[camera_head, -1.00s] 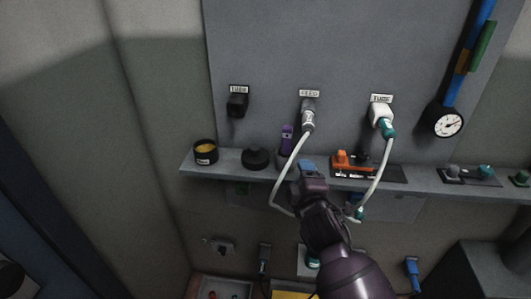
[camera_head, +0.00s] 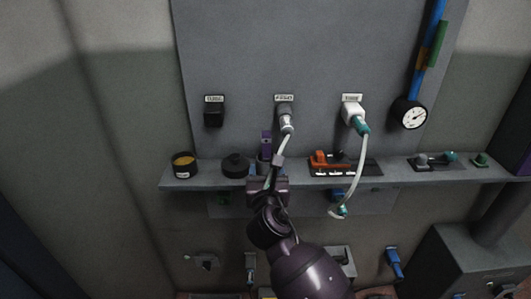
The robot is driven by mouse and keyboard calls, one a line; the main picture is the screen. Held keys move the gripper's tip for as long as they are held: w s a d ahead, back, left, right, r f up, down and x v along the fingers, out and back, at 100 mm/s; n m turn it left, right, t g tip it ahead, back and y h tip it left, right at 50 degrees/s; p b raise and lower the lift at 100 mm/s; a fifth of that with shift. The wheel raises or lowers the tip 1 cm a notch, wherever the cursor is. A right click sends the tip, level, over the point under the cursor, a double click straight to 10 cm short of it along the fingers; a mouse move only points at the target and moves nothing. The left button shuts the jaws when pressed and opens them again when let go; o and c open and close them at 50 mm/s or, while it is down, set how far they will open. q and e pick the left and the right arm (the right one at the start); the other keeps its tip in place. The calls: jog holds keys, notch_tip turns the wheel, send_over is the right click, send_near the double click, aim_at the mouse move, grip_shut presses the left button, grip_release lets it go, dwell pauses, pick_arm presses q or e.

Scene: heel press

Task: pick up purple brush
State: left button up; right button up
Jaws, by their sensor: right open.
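The purple brush (camera_head: 266,147) stands upright at the back of the grey shelf (camera_head: 395,174), just right of a dark round lidded object. Its lower part is hidden behind my right gripper. My right gripper (camera_head: 267,178) is open at the shelf's front edge, in line with the brush and in front of it. I cannot tell whether its fingers touch the brush. My left gripper does not show.
A cup with yellow contents (camera_head: 183,165) and the dark lidded object (camera_head: 235,165) stand left of the brush. An orange-topped rack (camera_head: 330,162) is to the right. A white hose (camera_head: 358,170) hangs farther right.

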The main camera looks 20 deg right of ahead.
aim_at(266, 151)
jog(key=x, duration=0.4)
jog(key=shift+w, duration=0.35)
jog(key=shift+b+x, duration=0.6)
jog(key=shift+x, duration=2.35)
jog(key=shift+s+d, duration=0.1)
jog(key=shift+d, duration=0.05)
jog(key=c, duration=1)
